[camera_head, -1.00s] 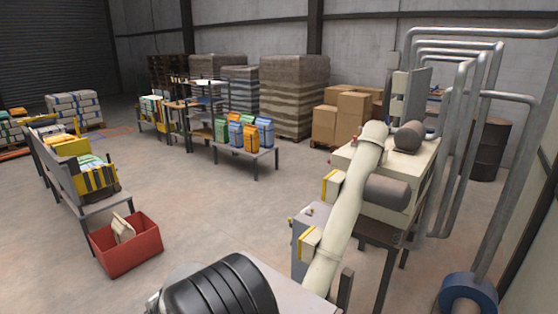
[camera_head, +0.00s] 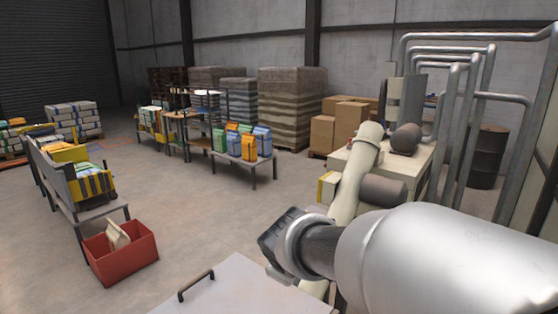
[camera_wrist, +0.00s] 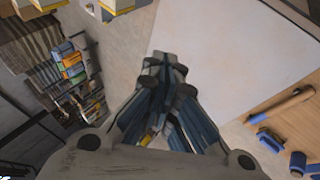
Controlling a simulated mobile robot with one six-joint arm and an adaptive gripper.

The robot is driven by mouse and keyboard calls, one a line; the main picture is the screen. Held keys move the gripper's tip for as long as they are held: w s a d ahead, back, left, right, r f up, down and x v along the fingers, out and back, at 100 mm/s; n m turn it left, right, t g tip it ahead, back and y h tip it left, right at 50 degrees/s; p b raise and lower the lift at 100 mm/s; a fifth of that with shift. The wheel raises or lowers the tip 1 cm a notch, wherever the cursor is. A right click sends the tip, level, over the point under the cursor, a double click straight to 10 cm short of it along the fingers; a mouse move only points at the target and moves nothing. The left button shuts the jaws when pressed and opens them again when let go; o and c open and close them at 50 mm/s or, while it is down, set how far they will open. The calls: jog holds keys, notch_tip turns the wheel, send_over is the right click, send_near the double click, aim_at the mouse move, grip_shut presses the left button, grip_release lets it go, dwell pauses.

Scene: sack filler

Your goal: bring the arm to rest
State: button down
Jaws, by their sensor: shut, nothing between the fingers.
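My gripper (camera_wrist: 165,82) shows in the wrist view, its dark fingers together with nothing between them. It points out over a pale flat surface (camera_wrist: 225,55), and I cannot tell how far above it the fingertips are. In the head view my silver arm reaches in from the lower right, its dark end over the grey top (camera_head: 235,290) with a black handle. The fingers themselves cannot be made out in that view.
The filler machine (camera_head: 385,165) with its beige pipe stands close behind my arm. Grey pipe rails (camera_head: 480,110) rise at the right. A red bin (camera_head: 120,258) and a bench (camera_head: 95,212) stand left. Colourful sacks (camera_head: 240,143) stand on a table farther back. The middle floor is clear.

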jog(key=s+d+m+b, duration=0.2)
jog(key=s+d+m, duration=0.3)
jog(key=s+d, duration=0.35)
jog(key=s+d+f+m+g+b, duration=0.1)
jog(key=s+d+f+m, duration=0.1)
jog(key=s, duration=0.8)
jog(key=s+d+f+m+g+b, duration=0.1)
jog(key=s+f+m, duration=0.3)
jog(key=s, duration=0.6)
jog(key=shift+d+m+g+b, duration=0.4)
jog(key=shift+m+g+b, duration=0.2)
jog(key=shift+b, duration=0.05)
jog(key=shift+a+f, duration=0.1)
jog(key=shift+a, duration=0.05)
